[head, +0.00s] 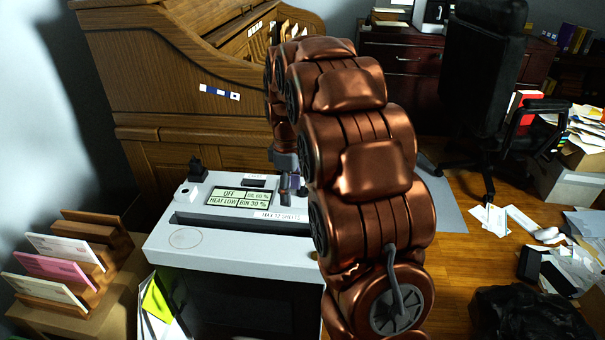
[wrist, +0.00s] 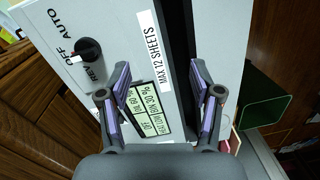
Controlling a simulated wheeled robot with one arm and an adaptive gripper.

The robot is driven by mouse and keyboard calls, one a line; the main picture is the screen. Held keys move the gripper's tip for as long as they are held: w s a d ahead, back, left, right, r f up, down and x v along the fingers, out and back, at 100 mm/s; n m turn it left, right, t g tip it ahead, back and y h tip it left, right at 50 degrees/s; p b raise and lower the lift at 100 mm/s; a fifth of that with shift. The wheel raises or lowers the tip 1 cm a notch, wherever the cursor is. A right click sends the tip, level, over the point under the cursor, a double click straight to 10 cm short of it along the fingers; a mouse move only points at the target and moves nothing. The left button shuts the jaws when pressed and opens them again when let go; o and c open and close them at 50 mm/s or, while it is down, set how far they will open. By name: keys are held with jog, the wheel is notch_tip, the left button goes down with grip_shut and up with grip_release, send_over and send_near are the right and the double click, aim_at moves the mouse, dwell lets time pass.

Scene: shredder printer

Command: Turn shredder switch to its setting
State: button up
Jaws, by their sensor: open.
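The shredder (head: 185,258) is a white-topped machine with a dark front. Its display (head: 238,198) reads OFF, and it also shows in the wrist view (wrist: 150,110). The switch (wrist: 87,50) is a black round knob at the upper left of the wrist view, with AUTO, OFF and REV printed around it. Its white mark is on the OFF side. In the head view the switch cannot be made out; my arm covers that part. My gripper (wrist: 160,68) is open and empty above the shredder top, apart from the switch. It is partly visible in the head view (head: 290,187).
A dark paper slot (wrist: 185,65) runs beside the MAX 12 SHEETS label. A wooden roll-top desk (head: 170,90) stands behind the shredder. A letter rack (head: 75,262) stands at left. An office chair (head: 485,80), scattered papers and a black bag (head: 525,315) are at right.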

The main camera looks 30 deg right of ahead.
notch_tip(320, 180, up, 2)
jog(key=n+p, duration=0.2)
jog(key=p, duration=0.1)
send_over(303, 186)
jog(key=shift+s+a+t, duration=0.2)
jog(key=shift+a+t, duration=0.15)
jog(key=shift+t, duration=0.05)
jog(key=shift+w+d, duration=0.15)
jog(key=shift+d, duration=0.1)
jog(key=shift+f, duration=4)
jog(key=c, duration=1.1)
jog(key=shift+c, duration=0.2)
